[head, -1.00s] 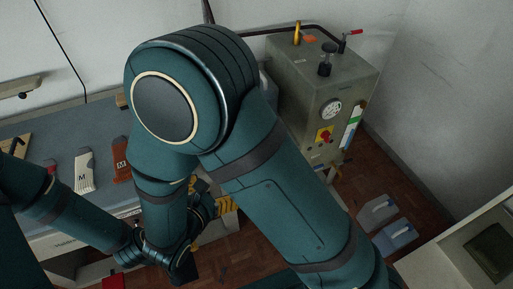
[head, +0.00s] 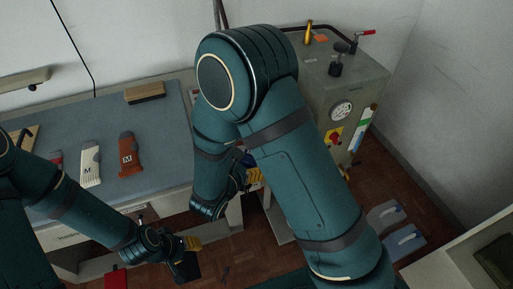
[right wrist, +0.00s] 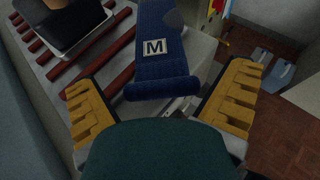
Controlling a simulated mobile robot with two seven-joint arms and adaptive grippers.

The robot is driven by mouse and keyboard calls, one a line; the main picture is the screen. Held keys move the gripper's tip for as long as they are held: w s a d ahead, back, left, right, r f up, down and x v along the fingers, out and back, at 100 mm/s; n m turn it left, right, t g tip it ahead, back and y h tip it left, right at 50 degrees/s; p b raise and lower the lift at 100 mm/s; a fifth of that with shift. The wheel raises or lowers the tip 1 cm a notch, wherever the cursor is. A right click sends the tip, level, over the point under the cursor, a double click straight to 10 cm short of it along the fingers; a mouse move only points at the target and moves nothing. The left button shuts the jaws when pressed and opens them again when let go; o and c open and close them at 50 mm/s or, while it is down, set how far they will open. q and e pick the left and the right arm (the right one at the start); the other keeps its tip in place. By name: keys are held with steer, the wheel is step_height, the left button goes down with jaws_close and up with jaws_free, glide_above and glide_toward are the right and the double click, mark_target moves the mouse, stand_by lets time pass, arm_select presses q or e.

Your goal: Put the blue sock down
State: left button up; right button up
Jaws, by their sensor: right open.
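The blue sock (right wrist: 160,50), with a white M label, shows in the right wrist view. It lies on a pale surface, its near end between my right gripper's fingers. My right gripper (right wrist: 160,80) is open, with a yellow ridged finger on each side of the sock and visible gaps. In the head view my right gripper (head: 254,174) is partly hidden by its own arm, and the sock cannot be made out clearly. My left gripper (head: 188,256) is low in the head view, in front of the bench; its opening cannot be judged.
A white sock (head: 91,163) and a brown sock (head: 131,160) lie on the blue-grey bench mat (head: 165,130) near a wooden-backed block (head: 144,92). A grey machine with a gauge (head: 345,85) stands right. Dark red bars (right wrist: 112,92) lie beside the blue sock. Grey-blue objects (head: 405,240) rest on the floor.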

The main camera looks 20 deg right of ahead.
steer(key=shift+c, duration=0.3)
steer(key=c, duration=0.8)
steer(key=shift+c, duration=0.5)
